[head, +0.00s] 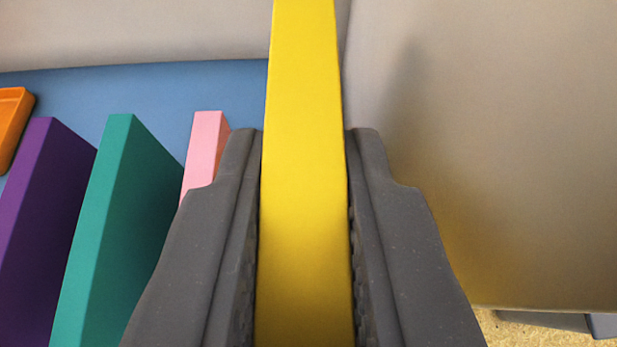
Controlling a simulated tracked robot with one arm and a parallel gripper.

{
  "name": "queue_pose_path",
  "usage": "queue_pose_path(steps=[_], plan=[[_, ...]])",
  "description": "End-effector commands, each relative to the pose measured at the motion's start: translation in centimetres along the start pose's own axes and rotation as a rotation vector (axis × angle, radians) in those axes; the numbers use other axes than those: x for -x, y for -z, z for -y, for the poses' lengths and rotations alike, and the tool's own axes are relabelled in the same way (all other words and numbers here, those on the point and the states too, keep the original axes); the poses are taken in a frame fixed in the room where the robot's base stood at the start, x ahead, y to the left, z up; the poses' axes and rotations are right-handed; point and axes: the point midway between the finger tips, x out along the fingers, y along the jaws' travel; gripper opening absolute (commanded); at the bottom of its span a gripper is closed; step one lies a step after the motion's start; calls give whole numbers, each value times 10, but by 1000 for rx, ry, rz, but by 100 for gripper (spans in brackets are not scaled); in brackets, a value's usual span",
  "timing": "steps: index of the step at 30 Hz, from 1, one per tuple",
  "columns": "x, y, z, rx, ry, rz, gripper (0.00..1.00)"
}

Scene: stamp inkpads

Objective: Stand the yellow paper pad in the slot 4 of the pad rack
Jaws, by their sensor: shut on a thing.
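The yellow paper pad (302,150) stands on edge between the two dark grey fingers of my gripper (304,240) in the head view. My gripper is shut on it, with a finger against each side. The pad's upper end runs out of the top of the picture and its near end out of the bottom. The pad rack and its slot 4 cannot be made out in this view. What lies under the yellow pad is hidden by the pad and the fingers.
A purple pad (25,185), a teal pad (110,200) and a pink pad (205,145) stand in a row to the left. An orange tray (12,120) is at the far left on a blue surface (150,90). A beige wall-like panel (500,150) rises close on the right.

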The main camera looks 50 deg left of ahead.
Motion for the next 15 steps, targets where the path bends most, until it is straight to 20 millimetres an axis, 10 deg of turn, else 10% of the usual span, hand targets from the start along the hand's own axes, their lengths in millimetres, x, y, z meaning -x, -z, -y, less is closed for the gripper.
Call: queue_pose_path(steps=[15], plan=[[-22, -38, 2, 1, 2, -3, 0]])
